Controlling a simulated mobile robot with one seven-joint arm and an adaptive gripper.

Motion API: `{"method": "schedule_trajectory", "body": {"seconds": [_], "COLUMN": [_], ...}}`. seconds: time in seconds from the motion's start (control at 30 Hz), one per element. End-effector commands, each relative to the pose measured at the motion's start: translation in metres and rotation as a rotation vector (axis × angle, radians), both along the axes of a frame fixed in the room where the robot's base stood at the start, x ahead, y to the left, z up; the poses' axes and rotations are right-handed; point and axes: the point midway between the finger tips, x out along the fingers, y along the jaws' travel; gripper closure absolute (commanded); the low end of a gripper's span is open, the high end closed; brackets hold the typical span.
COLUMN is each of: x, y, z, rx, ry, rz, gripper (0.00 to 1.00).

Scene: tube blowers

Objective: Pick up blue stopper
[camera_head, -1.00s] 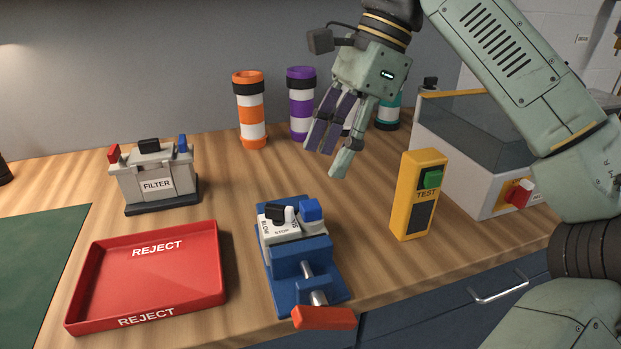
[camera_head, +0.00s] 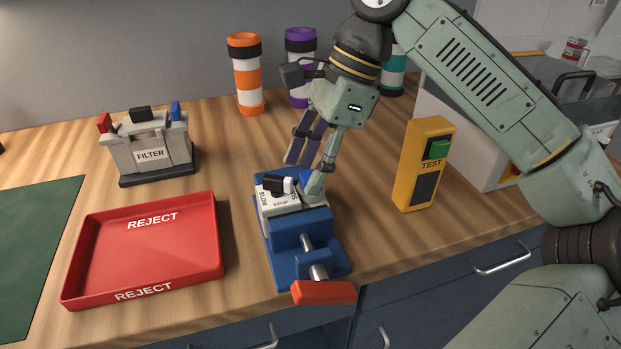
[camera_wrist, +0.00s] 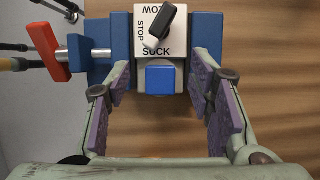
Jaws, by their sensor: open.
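The blue stopper (camera_wrist: 160,80) is a small blue block on the end of the grey valve block (camera_wrist: 160,37), beside the lettering SUCK in the wrist view. The valve block sits in a blue vise (camera_head: 302,240) with an orange-red handle. My gripper (camera_wrist: 163,98) is open, with its purple-padded fingers apart on either side of the stopper. I see no contact between the pads and the stopper. In the head view my gripper (camera_head: 308,180) points down at the back of the valve block, and its finger hides the stopper.
The black-and-white lever (camera_head: 278,184) stands on the valve block close to the fingers. A yellow TEST box (camera_head: 423,165) stands to the right. A red REJECT tray (camera_head: 145,250) and a FILTER unit (camera_head: 150,150) are to the left. Orange (camera_head: 246,75) and purple (camera_head: 300,65) banded tubes stand behind.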

Motion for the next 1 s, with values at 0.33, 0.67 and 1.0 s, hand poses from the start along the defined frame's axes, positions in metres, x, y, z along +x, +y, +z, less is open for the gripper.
{"method": "schedule_trajectory", "body": {"seconds": [0.33, 0.67, 1.0], "x": [-0.0013, -0.0013, -0.0013], "y": [0.0040, 0.0039, 0.0039], "z": [-0.0101, -0.0098, -0.0097], "rx": [0.001, 0.001, 0.001], "ry": [-0.001, 0.000, 0.000], "rz": [0.000, 0.000, 0.000], "gripper": [0.52, 0.74, 0.95]}}
